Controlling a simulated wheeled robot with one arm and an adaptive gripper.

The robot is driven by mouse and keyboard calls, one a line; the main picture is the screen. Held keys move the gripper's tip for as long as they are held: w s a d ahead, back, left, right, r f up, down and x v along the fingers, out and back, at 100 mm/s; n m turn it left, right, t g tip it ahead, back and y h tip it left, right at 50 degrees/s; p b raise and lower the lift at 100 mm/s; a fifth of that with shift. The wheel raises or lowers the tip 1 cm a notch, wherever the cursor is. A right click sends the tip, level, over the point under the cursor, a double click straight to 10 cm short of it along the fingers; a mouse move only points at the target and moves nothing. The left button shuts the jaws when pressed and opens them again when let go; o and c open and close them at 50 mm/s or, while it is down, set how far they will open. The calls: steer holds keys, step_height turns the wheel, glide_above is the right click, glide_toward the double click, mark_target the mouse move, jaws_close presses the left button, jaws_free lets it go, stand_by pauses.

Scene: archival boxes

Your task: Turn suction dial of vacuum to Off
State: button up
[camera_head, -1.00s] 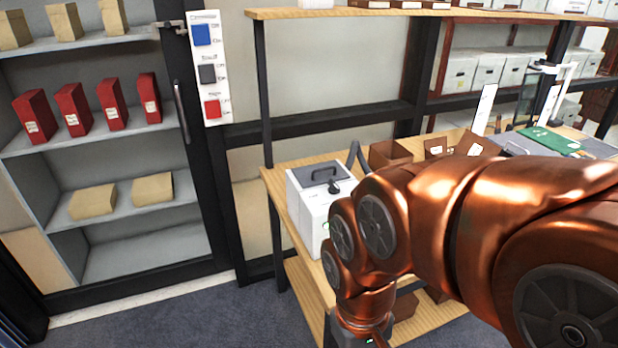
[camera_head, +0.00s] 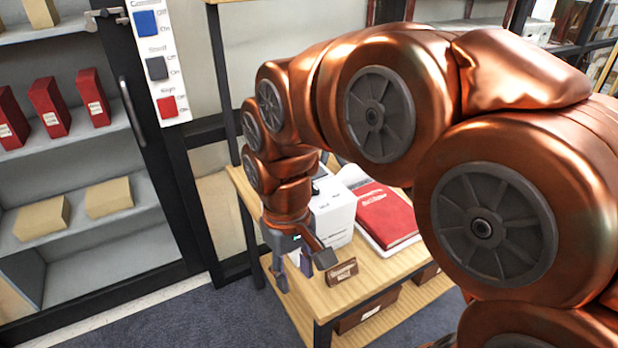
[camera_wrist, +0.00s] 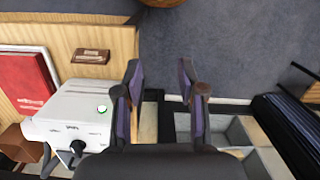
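The vacuum is a white box (camera_head: 332,212) on the wooden table, partly hidden behind my arm in the head view. In the wrist view the vacuum (camera_wrist: 72,112) is at lower left, with a black dial (camera_wrist: 76,147) on its face and a green-lit button (camera_wrist: 101,109). The dial's markings are too small to read, so I cannot tell its setting. My gripper (camera_wrist: 163,88) is open and empty, its two fingers apart, to the right of the vacuum in the wrist view. In the head view my gripper (camera_head: 291,270) hangs pointing down by the table's left edge.
A red book (camera_head: 386,216) lies right of the vacuum, and a small brown nameplate (camera_head: 334,273) lies on the table (camera_head: 400,268). A shelf cabinet (camera_head: 100,228) with red and tan boxes stands at left, beside a switch panel (camera_head: 158,70). Carpet floor (camera_head: 170,318) is clear in front.

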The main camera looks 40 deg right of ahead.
steer(key=shift+m+t, duration=0.6)
steer(key=shift+m, duration=0.1)
steer(key=w+d+r, duration=0.1)
steer(key=w+d, duration=0.5)
steer(key=w, duration=0.1)
steer(key=w+d+r+p, duration=0.1)
steer(key=w+d+r, duration=0.1)
steer(key=w+d, duration=0.4)
steer(key=w+d+r+p, duration=0.1)
steer(key=w+d, duration=0.5)
steer(key=w, duration=0.2)
steer(key=shift+w+d+r, duration=0.15)
steer(key=shift+d+r, duration=0.05)
steer(key=shift+r, duration=0.15)
steer(key=shift+w+d+f, duration=0.1)
steer(key=shift+d+f, duration=0.15)
steer(key=shift+d, duration=0.05)
steer(key=shift+f+p, duration=1.2)
steer(key=shift+f, duration=2.45)
steer(key=shift+c, duration=0.3)
jaws_close()
